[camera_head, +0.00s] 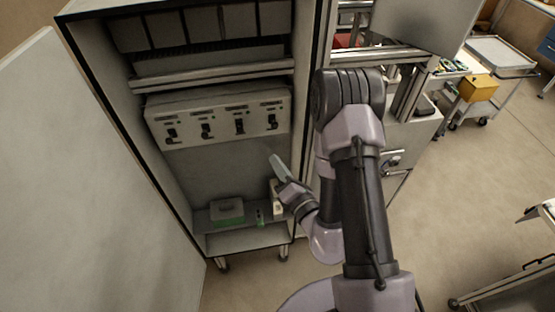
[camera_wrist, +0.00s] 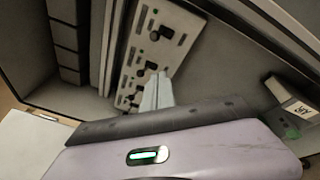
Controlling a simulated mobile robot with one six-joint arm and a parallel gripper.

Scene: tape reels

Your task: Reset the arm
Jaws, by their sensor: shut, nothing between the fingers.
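My arm reaches in front of an open grey cabinet (camera_head: 104,110) in the head view. My gripper (camera_head: 277,163) is shut and empty, its pale fingers pointing up and left. It is below the switch panel (camera_head: 165,113) and above the lower shelf (camera_head: 240,243). In the wrist view, my gripper (camera_wrist: 157,88) shows as pale closed fingers in front of the panel (camera_wrist: 167,52) with its black switches. I cannot tell whether the fingers touch the panel; in the head view they look apart from its switches.
A grey box (camera_head: 227,207) with a green base sits on the lower shelf. A white box (camera_head: 277,197) stands close to my wrist; a labelled box (camera_wrist: 292,106) shows in the wrist view. To the right are a machine frame, a cart with a yellow box (camera_head: 478,88), and open floor.

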